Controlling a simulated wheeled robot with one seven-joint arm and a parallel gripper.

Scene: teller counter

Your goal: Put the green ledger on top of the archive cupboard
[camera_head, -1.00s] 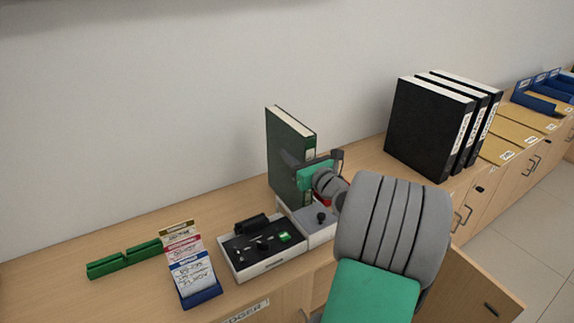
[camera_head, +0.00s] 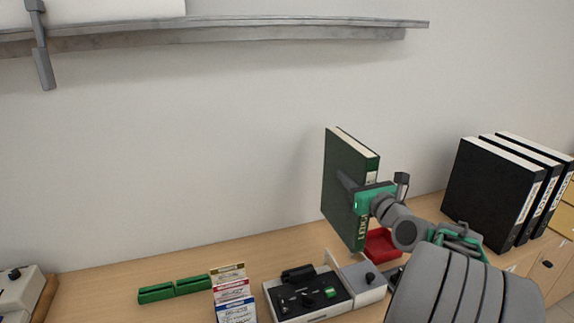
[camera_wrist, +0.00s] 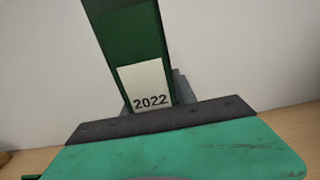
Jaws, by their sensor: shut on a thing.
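The green ledger (camera_head: 343,187) is upright, its spine facing my arm. My gripper (camera_head: 362,190) is shut on the ledger around its spine. The ledger appears held up over the back of the counter, near the wall; its lower edge is close to the red tray, and I cannot tell the exact gap. In the wrist view the ledger's spine (camera_wrist: 128,40) with a white "2022" label rises behind the gripper's dark edge. No archive cupboard can be made out for sure in these views.
Black binders (camera_head: 492,190) stand to the right. A red tray (camera_head: 383,243), a device with a black top (camera_head: 308,296), a card holder (camera_head: 233,295) and green holders (camera_head: 174,288) line the counter (camera_head: 110,287). A grey shelf (camera_head: 230,27) is on the wall above left.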

